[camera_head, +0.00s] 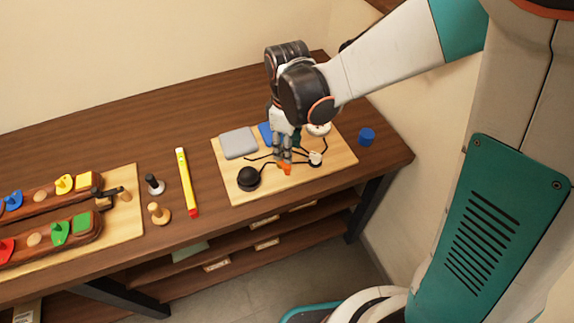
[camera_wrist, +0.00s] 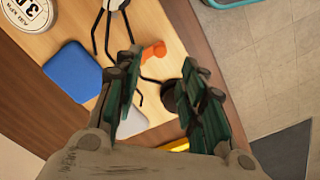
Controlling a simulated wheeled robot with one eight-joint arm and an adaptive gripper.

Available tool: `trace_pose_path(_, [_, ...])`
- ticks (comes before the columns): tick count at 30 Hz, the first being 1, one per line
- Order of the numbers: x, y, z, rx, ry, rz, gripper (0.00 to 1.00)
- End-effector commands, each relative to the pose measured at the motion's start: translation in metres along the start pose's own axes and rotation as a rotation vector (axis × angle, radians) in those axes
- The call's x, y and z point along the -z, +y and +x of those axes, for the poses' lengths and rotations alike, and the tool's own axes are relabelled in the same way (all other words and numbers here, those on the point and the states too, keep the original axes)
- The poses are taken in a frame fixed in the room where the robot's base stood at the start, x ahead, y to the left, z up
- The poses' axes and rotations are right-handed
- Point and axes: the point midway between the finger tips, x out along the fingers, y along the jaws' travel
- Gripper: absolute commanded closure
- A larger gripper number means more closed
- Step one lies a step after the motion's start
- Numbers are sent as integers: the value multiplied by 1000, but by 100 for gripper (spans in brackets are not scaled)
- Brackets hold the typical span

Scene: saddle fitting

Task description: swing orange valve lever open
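The orange valve lever (camera_head: 285,169) is near the front middle of a light wooden board (camera_head: 230,188) on the table. In the wrist view the lever (camera_wrist: 154,50) shows as a short orange piece beyond and between my fingertips. My gripper (camera_head: 283,158) points down over the board close to the lever. In the wrist view my gripper (camera_wrist: 162,70) has its two fingers spread, with a gap between them and nothing held. I cannot tell whether a finger touches the lever. The fingers partly hide the lever's base in the head view.
A blue cylinder (camera_head: 366,137) stands right; a yellow tube (camera_head: 187,182) lies left. The table's front edge is close.

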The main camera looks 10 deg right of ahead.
Motion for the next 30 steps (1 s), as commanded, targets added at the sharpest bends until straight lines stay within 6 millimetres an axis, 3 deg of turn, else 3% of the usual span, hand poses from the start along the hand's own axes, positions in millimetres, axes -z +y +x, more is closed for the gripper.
trace_pose_path(1, [0,0,13,0,0,0,63])
trace_pose_path(6, [0,0,40,0,1,1,63])
trace_pose_path(15, [0,0,74,0,1,1,63])
trace_pose_path(29, [0,0,81,0,1,1,63])
trace_pose_path(30, [0,0,81,0,1,1,70])
